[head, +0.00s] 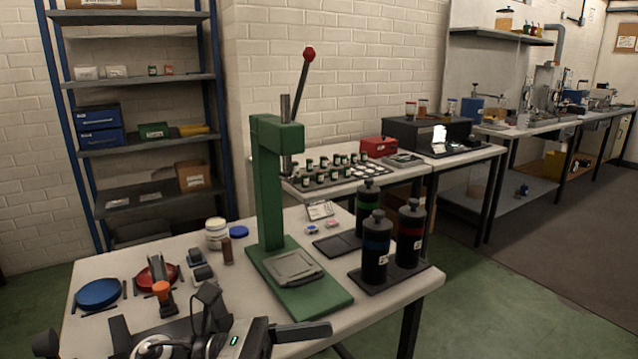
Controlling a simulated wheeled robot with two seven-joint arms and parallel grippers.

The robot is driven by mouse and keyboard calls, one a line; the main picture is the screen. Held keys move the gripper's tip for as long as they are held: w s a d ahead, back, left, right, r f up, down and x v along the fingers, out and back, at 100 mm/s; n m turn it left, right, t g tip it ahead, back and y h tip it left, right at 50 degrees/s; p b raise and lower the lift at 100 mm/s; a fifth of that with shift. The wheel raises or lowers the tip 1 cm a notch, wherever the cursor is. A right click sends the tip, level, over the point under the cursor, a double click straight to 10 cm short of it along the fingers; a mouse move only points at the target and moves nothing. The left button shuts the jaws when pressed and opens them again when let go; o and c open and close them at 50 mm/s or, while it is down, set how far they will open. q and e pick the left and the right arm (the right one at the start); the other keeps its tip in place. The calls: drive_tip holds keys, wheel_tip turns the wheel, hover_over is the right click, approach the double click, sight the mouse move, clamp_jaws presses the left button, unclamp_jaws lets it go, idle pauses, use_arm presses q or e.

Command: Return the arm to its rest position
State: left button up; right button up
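Dark parts of my arm, with a small green light, show at the bottom left. They seem to belong to my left gripper (262,322), near the table's front edge. Its fingers are not clear enough to tell whether it is open, and no held object is visible. My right gripper is not in view.
The worktable (350,325) has a dark tray (388,279) with three dark bottles at its right. An orange-topped tool (163,298) lies close to my arm. A blue-framed shelf (150,139) and a back bench (345,185) stand behind. Green floor is open at right.

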use_arm(q)
drive_tip(key=w+a+f+n+t+y+b, duration=0.1)
drive_tip(key=a+f+n+t+y, duration=0.25)
drive_tip(key=n+t, duration=0.8)
drive_tip(key=w+a+f+n+t+y+b, duration=0.1)
drive_tip(key=a+f+n+t+y, duration=0.3)
drive_tip(key=n, duration=1.5)
drive_tip(key=s+a+f+n+g+y, duration=0.2)
drive_tip(key=s+f+n, duration=0.4)
drive_tip(key=f+n, duration=0.3)
drive_tip(key=s+a+f+n+g+y, duration=0.3)
drive_tip(key=s+f+n+y, duration=0.3)
drive_tip(key=f+n, duration=0.3)
wheel_tip(320, 180, down, 2)
drive_tip(key=shift+f+g+y+b, duration=0.1)
drive_tip(key=shift+g+y+b, duration=0.25)
drive_tip(key=shift+g+b, duration=0.1)
